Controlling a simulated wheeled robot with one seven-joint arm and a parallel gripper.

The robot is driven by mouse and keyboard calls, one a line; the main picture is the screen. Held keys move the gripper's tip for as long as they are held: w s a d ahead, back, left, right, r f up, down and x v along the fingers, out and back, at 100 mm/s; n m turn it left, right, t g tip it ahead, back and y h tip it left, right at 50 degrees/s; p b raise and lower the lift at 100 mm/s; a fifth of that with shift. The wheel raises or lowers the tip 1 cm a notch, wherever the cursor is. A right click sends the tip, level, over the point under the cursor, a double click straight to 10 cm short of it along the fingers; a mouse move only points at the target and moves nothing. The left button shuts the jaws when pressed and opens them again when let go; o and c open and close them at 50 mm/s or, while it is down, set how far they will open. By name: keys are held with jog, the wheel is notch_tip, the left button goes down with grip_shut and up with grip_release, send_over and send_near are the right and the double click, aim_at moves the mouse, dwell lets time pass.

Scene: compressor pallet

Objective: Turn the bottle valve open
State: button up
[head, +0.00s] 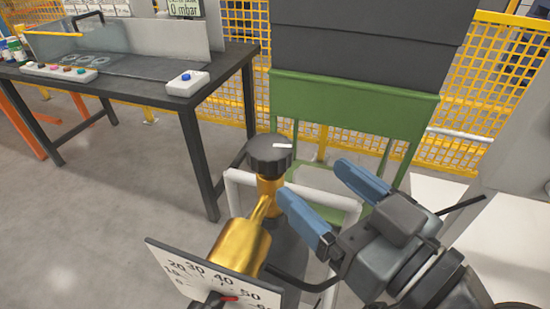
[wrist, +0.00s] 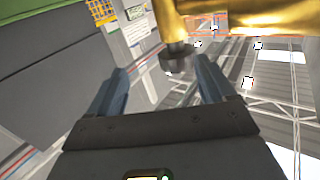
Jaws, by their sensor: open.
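The bottle valve has a black round knob (head: 268,153) with a white mark on top, on a brass stem (head: 268,186) above a dark bottle (head: 287,250). A brass cylinder (head: 240,247) joins the stem, with a white gauge plate (head: 215,280) in front. My gripper (head: 322,197) has blue fingers spread apart, right of the valve, with nothing between them in the head view. In the wrist view, the fingers (wrist: 160,88) are open, and a dark knob-like part (wrist: 175,52) below brass shows beyond them, apart from both.
A white tubular frame (head: 237,178) stands around the bottle. A green stand (head: 345,115) with a dark grey box (head: 365,40) is behind. A dark table (head: 225,75) with a button box (head: 187,83) stands at the left. Yellow mesh fencing (head: 505,55) is at the back.

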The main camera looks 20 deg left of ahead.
aim_at(256, 139)
jog(key=a+r+n, duration=0.1)
jog(key=a+r+n+g+y, duration=0.1)
jog(key=shift+s+a+g, duration=0.15)
jog(key=shift+a+g, duration=0.15)
jog(key=shift+a, duration=0.05)
jog(key=x, duration=0.7)
jog(key=shift+a+p, duration=0.25)
jog(key=shift+p, duration=0.1)
